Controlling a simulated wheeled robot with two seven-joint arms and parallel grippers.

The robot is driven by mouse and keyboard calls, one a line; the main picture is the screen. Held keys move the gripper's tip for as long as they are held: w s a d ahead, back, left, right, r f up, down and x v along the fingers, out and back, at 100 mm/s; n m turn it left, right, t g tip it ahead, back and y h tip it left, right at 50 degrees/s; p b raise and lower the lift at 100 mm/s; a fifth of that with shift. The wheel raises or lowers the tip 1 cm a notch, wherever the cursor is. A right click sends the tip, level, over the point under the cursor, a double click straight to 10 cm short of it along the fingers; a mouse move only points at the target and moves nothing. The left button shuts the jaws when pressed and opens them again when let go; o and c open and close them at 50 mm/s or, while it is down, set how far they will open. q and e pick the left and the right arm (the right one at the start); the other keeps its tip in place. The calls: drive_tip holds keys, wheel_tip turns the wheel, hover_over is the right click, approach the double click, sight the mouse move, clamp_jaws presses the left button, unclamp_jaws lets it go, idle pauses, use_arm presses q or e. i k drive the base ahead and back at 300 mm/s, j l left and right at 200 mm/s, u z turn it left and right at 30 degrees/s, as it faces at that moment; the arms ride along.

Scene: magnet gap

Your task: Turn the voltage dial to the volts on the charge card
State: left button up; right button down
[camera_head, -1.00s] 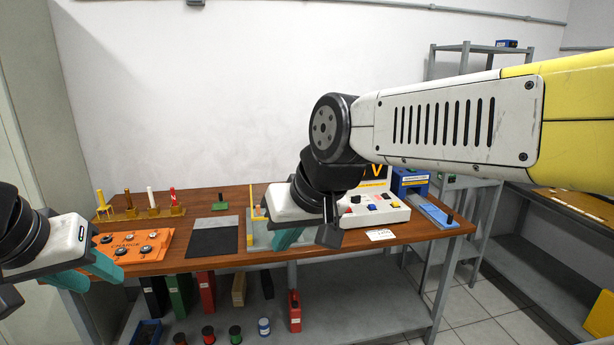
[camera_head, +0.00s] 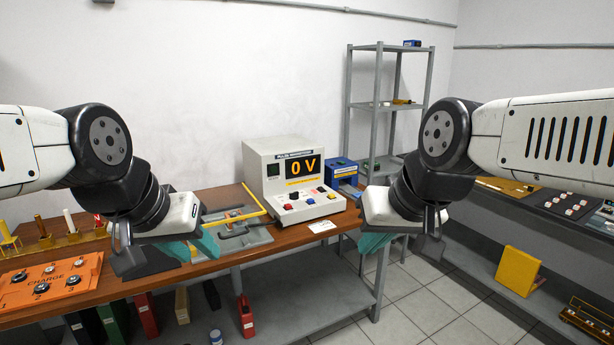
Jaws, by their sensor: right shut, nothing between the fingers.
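The pulse machine (camera_head: 268,165) stands at the right part of the wooden table, and its display (camera_head: 303,169) reads 0 V. Its sloped front panel (camera_head: 318,208) carries small red, blue and dark controls; which one is the voltage dial is too small to tell. A small white card (camera_head: 322,226) lies on the table in front of it; its writing is unreadable. My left gripper (camera_head: 194,247) hangs over the table left of the machine, its teal fingers apart and empty. My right gripper (camera_head: 374,245) is shut and empty, right of the machine and apart from it.
An orange board marked CHARGE (camera_head: 52,281) lies at the table's left, below a rack of coloured rods (camera_head: 58,240). A yellow-edged grey tray (camera_head: 238,238) sits left of the machine. A blue box (camera_head: 341,172) stands behind its right side. Grey shelving (camera_head: 379,104) stands behind.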

sight(294, 197)
drive_tip(key=i+l+z, duration=0.1)
drive_tip(key=i, duration=0.25)
drive_tip(key=i+l+z, duration=0.1)
drive_tip(key=i, duration=0.9)
drive_tip(key=i+j+z, duration=0.15)
drive_tip(key=i, duration=0.5)
